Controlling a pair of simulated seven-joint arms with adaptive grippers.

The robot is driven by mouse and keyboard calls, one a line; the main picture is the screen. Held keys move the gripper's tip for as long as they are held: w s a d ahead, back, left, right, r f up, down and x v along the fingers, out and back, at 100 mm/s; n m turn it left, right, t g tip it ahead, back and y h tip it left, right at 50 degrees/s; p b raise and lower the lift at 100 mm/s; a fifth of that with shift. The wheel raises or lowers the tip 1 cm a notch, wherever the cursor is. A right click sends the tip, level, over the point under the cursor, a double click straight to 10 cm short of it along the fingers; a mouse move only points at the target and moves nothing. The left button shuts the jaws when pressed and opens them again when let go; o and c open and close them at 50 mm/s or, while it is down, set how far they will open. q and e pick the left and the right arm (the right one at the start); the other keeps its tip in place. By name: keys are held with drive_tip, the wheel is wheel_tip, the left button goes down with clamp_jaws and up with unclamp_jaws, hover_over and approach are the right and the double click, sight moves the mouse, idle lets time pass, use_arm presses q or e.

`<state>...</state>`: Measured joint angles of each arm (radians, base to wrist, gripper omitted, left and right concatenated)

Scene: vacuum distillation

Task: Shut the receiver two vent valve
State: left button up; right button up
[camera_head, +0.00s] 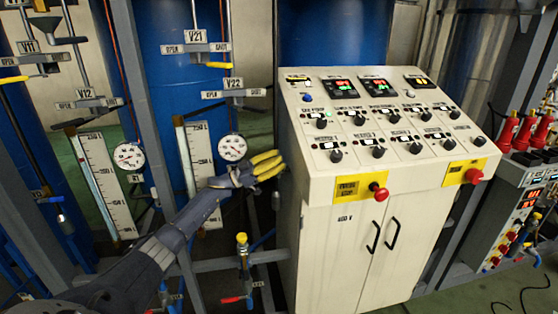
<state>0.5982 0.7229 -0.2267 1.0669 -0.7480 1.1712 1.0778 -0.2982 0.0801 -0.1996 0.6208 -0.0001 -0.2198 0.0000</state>
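Labelled valves stand on the pipes at the left. The V22 plate (233,82) has an OPEN tag at its left and a SHUT tag at its right; I cannot make out its handle. Above it, the V21 plate (196,36) has a yellow handle (220,65) pointing right, toward its SHUT side. I cannot tell from the labels which valve is the receiver two vent. My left gripper (268,165), with yellow fingers, is below and right of V22, beside the cabinet's left edge. It holds nothing I can see. My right gripper is out of view.
A white control cabinet (345,250) with knobs and red buttons stands close right of my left gripper. A round gauge (232,148) and a level scale (199,150) are to its left. V11 (27,46) and V12 (83,93) are farther left. A grey post (140,90) stands between.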

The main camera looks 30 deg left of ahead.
use_arm(q)
drive_tip(key=shift+w+d, duration=0.1)
drive_tip(key=shift+c, duration=0.5)
clamp_jaws()
